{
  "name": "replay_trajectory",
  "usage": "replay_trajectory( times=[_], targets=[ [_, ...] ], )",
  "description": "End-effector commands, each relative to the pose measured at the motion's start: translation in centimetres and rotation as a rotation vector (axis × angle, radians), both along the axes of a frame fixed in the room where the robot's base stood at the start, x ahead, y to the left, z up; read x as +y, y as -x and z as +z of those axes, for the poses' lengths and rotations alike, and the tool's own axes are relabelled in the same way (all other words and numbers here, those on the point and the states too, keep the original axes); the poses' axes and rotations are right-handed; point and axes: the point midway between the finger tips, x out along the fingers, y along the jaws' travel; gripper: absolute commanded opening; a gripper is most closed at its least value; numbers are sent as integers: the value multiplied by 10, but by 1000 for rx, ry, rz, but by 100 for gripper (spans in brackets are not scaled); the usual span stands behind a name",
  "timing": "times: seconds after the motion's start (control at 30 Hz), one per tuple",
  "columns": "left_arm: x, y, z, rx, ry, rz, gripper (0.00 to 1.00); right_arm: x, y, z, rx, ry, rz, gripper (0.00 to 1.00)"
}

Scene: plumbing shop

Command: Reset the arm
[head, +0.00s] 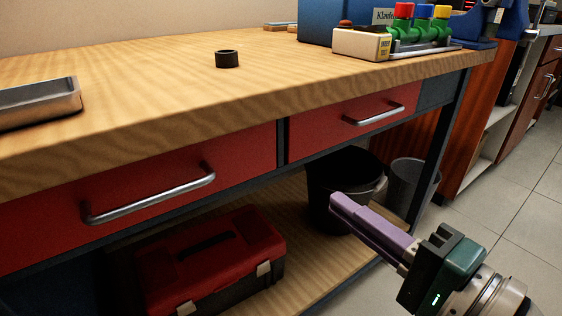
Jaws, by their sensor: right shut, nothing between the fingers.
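My right gripper (342,206) shows at the lower right, in front of the workbench and below the level of its top. Its purple fingers are shut with nothing between them and point up and to the left. It appears apart from the bench and its drawers. My left gripper is out of view.
The wooden workbench (150,88) carries a black ring (227,59), a metal tray (40,103) and a valve assembly (420,32). Red drawers (240,158) have protruding handles. A red toolbox (212,258) and black bucket (335,185) sit below. Floor at right is clear.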

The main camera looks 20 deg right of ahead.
Motion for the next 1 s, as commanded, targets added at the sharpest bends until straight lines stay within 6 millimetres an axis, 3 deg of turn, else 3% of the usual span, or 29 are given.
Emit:
replay_trajectory(
  times=[0.17,0.27,0.37,0.5,0.63,0.77,1.0],
  targets=[
    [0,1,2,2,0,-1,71,-1,6,2,-1,3,2,0],
    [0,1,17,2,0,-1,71,8,8,15,12,40,29,0],
    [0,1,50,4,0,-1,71,30,13,44,48,152,104,0],
    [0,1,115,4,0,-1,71,66,29,96,115,438,267,0],
    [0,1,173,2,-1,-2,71,79,49,138,184,744,416,0],
    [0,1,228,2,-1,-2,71,69,74,180,279,1037,552,0],
    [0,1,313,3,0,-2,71,18,131,256,533,1428,784,0]
  ],
)
